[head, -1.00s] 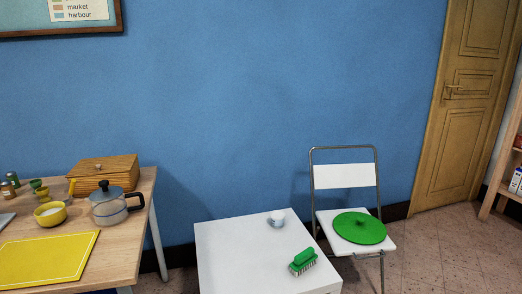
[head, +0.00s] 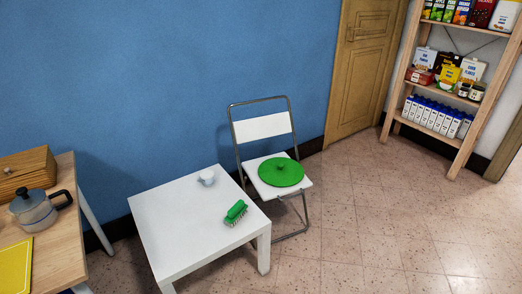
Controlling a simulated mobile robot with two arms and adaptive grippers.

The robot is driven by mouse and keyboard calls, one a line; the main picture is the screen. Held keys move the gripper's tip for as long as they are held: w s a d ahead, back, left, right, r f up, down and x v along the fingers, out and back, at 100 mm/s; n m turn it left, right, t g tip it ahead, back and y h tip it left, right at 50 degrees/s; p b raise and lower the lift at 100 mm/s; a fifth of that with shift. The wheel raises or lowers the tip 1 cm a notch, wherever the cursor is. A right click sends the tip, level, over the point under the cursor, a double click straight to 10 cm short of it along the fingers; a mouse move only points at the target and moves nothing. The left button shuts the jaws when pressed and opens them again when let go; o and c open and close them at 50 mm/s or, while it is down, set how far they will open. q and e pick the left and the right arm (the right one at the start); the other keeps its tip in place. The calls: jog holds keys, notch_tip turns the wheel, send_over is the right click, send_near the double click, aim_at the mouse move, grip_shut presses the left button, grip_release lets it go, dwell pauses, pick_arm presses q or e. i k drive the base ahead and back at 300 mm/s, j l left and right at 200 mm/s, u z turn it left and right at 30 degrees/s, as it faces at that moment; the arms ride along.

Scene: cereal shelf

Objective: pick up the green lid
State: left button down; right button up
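The green lid (head: 281,173) is round and flat with a small knob on top. It lies on the white seat of a folding chair (head: 263,127) against the blue wall, near the middle of the head view. Neither of my grippers shows in this view.
A low white table (head: 172,221) stands just left of the chair, with a white cup (head: 207,177) and a green brush (head: 236,212) on it. A wooden table (head: 55,233) with a pot (head: 34,209) is at the left. A stocked shelf (head: 470,157) stands at the right. The tiled floor (head: 365,231) in front is clear.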

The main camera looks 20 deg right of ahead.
aim_at(279, 171)
jog(key=k+l, duration=0.15)
jog(key=k, duration=0.3)
jog(key=k+l, duration=0.1)
jog(key=k, duration=0.3)
jog(key=i+l+z, duration=0.3)
jog(key=l+z, duration=0.2)
jog(key=i+l+z, duration=0.3)
jog(key=z, duration=0.15)
jog(key=i+l+z, duration=0.15)
jog(key=i+z, duration=0.35)
jog(key=i+l, duration=0.1)
jog(key=i, duration=0.4)
jog(key=i+l+u, duration=0.15)
jog(key=i, duration=0.35)
jog(key=i+u, duration=0.3)
jog(key=u, duration=0.2)
jog(key=i+u, duration=0.35)
jog(key=u, duration=0.15)
jog(key=i+l+u, duration=0.25)
jog(key=u, duration=0.25)
jog(key=i+l+u, duration=0.3)
jog(key=u, duration=0.2)
